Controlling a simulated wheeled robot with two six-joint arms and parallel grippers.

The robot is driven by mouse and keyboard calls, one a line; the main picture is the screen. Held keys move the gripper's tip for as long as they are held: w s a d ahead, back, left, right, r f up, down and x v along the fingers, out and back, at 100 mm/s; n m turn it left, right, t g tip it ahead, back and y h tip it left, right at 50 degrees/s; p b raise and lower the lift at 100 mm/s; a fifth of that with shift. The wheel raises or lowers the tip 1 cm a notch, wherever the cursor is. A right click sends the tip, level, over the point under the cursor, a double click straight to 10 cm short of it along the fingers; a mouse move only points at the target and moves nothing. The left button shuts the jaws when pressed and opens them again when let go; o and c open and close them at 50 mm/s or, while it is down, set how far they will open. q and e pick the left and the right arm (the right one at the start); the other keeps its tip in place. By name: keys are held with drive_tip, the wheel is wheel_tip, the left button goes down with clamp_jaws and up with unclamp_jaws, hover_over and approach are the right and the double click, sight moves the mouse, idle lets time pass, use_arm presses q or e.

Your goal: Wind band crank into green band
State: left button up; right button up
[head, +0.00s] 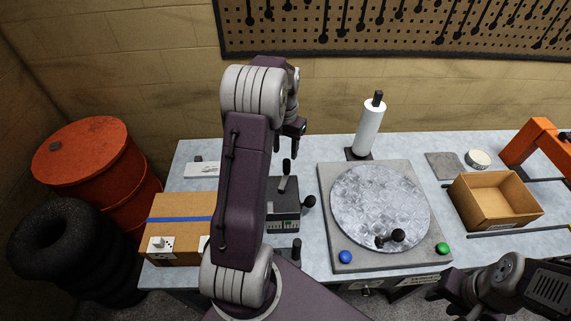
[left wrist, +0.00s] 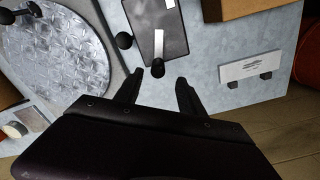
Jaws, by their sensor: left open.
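A dark box (head: 284,212) stands left of the turntable, partly hidden by my left arm. It has an upright black-handled lever (head: 287,168), a black ball knob (head: 309,201) on its right, and a small scale with some green (head: 285,226) on its front. I cannot tell which handle is the band crank. My left gripper (head: 298,127) is open and empty above the box's back. In the left wrist view its two fingers (left wrist: 160,95) point towards the box (left wrist: 172,42) and a black knob (left wrist: 158,68), apart from it. My right gripper (head: 448,291) is at the lower right; its jaws are unclear.
A round metal turntable (head: 375,200) with a black-knobbed crank has blue (head: 345,257) and green (head: 442,248) buttons. A taped carton (head: 175,208) stands left, an open cardboard box (head: 490,198) right. A white roll (head: 369,130) stands behind. A white plate (head: 202,169) lies back left.

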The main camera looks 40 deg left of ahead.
sight(286, 161)
use_arm(q)
wheel_tip(286, 161, down, 8)
drive_tip(key=shift+w+d+r+p, duration=0.1)
drive_tip(key=shift+w+p, duration=0.05)
drive_tip(key=shift+p, duration=0.65)
drive_tip(key=shift+f, duration=0.4)
drive_tip(key=shift+d, duration=0.1)
clamp_jaws()
idle(0.3)
